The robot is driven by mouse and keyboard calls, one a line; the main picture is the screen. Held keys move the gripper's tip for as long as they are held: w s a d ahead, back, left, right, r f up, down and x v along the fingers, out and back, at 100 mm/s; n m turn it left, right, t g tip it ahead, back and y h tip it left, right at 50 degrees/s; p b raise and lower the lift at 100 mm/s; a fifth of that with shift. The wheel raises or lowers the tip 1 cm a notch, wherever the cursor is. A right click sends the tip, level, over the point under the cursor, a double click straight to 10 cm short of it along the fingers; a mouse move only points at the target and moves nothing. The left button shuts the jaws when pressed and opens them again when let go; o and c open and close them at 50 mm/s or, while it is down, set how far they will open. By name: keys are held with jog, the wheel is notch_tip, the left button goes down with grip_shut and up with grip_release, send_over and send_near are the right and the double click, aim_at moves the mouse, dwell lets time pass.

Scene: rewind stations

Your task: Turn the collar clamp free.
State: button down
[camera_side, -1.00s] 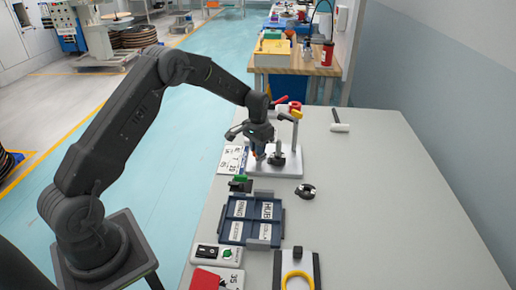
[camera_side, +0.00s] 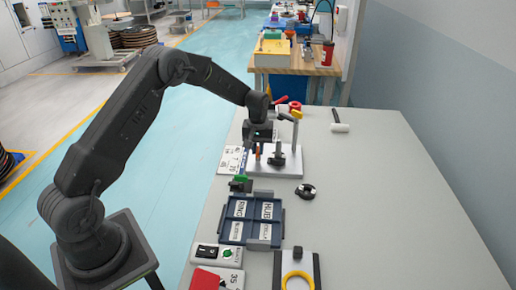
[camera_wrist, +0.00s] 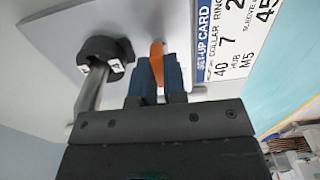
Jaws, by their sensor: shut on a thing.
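In the side view my gripper (camera_side: 259,150) points down over the left part of the white station base (camera_side: 287,170). In the wrist view the blue jaws (camera_wrist: 157,72) are shut on an upright orange piece (camera_wrist: 157,61), whose tip sticks out past them. It looks like the clamp's lever; its lower end is hidden. A dark collar-like part (camera_wrist: 104,52) with small white labels sits at the end of a grey bar in the wrist view, left of the jaws and apart from them. A dark part (camera_side: 277,155) stands on the base beside my gripper.
A set-up card (camera_wrist: 238,38) lies beside the base. In front are a blue tray (camera_side: 225,228), a loose dark ring (camera_side: 306,191) and a yellow ring (camera_side: 298,282). The table's right side is mostly clear.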

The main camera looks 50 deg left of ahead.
aim_at(258, 150)
dwell(0.5)
jog(key=c, duration=1.2)
grip_release()
notch_tip(258, 150, up, 14)
jog(key=shift+f, duration=0.1)
